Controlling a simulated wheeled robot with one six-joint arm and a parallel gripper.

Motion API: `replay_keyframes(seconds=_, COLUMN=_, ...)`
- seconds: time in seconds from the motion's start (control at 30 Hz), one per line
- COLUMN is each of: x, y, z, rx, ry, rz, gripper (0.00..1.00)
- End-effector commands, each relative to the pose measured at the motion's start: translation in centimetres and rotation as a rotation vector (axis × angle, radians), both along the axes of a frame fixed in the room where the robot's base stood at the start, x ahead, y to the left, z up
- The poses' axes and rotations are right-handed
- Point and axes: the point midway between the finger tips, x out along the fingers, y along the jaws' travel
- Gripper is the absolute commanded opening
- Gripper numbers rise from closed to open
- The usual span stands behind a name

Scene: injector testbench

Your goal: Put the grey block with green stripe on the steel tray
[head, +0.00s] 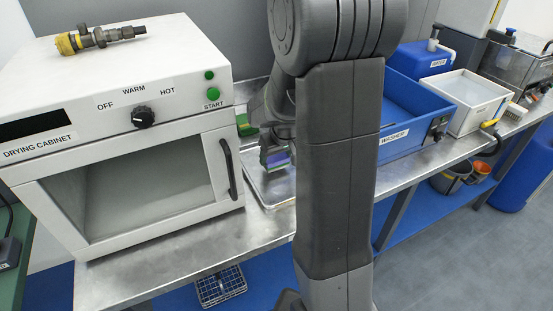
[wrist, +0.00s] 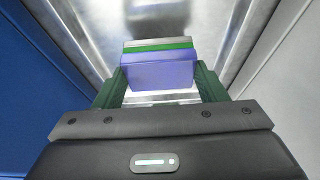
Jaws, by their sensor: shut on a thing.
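The grey block with a green stripe (wrist: 160,58) is between the green fingers of my gripper (wrist: 160,88) in the wrist view; its near face looks bluish. My gripper is shut on it. In the head view the block (head: 277,159) shows just left of my arm, over the steel tray (head: 262,192). The tray stands on the bench between the drying cabinet and the blue washer, and my arm hides part of it. In the wrist view the tray (wrist: 205,20) lies beneath and beyond the block. I cannot tell whether the block touches it.
The white drying cabinet (head: 190,150) stands close at the left, with an injector (head: 105,36) on top. The blue washer (head: 405,130) stands close at the right. A white basin (head: 478,100) is farther right. Another green thing (head: 243,126) sits behind the tray near the cabinet.

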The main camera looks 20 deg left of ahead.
Motion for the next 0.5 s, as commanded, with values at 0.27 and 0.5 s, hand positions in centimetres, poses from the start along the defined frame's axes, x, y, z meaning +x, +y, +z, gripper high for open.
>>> replay_keyframes(seconds=0.27, x=0.0, y=0.0, z=-1.6, rx=0.001, ry=-0.002, rz=0.000, gripper=0.33)
replay_keyframes(seconds=0.5, x=0.0, y=0.0, z=-2.0, rx=0.001, ry=-0.002, rz=0.000, gripper=0.33)
